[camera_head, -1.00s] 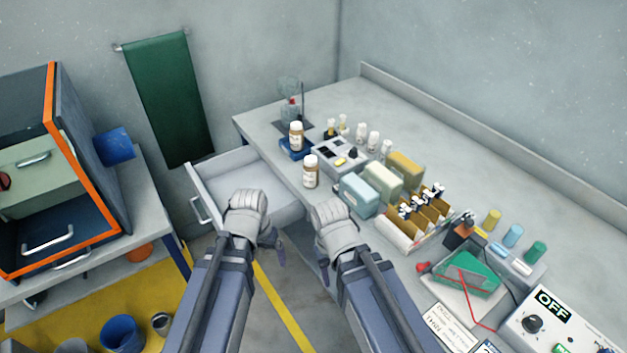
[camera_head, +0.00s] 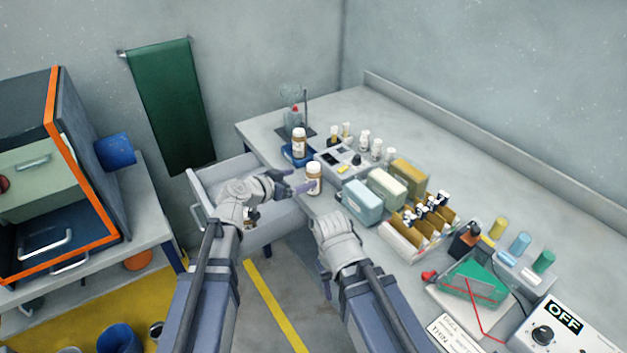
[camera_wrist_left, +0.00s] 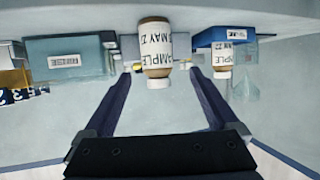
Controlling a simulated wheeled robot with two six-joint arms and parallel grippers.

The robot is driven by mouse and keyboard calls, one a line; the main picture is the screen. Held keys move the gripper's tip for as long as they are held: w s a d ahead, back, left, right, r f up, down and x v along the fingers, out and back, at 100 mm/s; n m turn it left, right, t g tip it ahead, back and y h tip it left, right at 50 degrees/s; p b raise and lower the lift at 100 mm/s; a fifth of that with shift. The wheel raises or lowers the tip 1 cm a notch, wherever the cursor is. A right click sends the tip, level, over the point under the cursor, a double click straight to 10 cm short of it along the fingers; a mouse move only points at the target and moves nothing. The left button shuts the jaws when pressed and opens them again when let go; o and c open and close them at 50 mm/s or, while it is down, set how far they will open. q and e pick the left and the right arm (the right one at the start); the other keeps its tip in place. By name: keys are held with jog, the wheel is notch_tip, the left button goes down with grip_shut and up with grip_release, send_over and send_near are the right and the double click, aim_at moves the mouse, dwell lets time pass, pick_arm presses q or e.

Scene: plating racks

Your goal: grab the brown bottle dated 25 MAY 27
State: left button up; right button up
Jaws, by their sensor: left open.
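Two brown bottles with white caps and white labels stand at the back left of the bench. The nearer bottle (camera_head: 314,182) is at the bench edge; the farther bottle (camera_head: 299,143) is on a blue stand. My left gripper (camera_head: 297,182) is open beside the nearer bottle. In the left wrist view this bottle (camera_wrist_left: 155,50) shows between and beyond the fingers, its label partly reading "MAY"; the full date is not legible. The other bottle (camera_wrist_left: 222,58) shows to the right there, also with "MAY". My right gripper (camera_head: 325,280) hangs low by the bench front, its fingertips hardly visible.
An open drawer (camera_head: 205,178) lies below my left arm. A grey device (camera_head: 340,160) and a light blue box (camera_head: 362,202) stand close to the nearer bottle. A glass on a stand (camera_head: 293,108) is behind. The back right of the bench is clear.

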aim_at(308, 181)
pick_arm(q)
jog(key=shift+b+x, duration=0.65)
jog(key=shift+x, duration=0.75)
jog(key=shift+d+f, duration=0.1)
jog(key=shift+f, duration=0.25)
jog(key=w+d+f+b, duration=0.2)
jog(key=b, duration=0.1)
jog(key=shift+w+d+f, duration=0.2)
jog(key=shift+w+f, duration=0.05)
jog(key=shift+f, duration=0.1)
jog(key=shift+w+d, duration=0.2)
jog(key=shift+c, duration=0.4)
jog(key=c, duration=1.4)
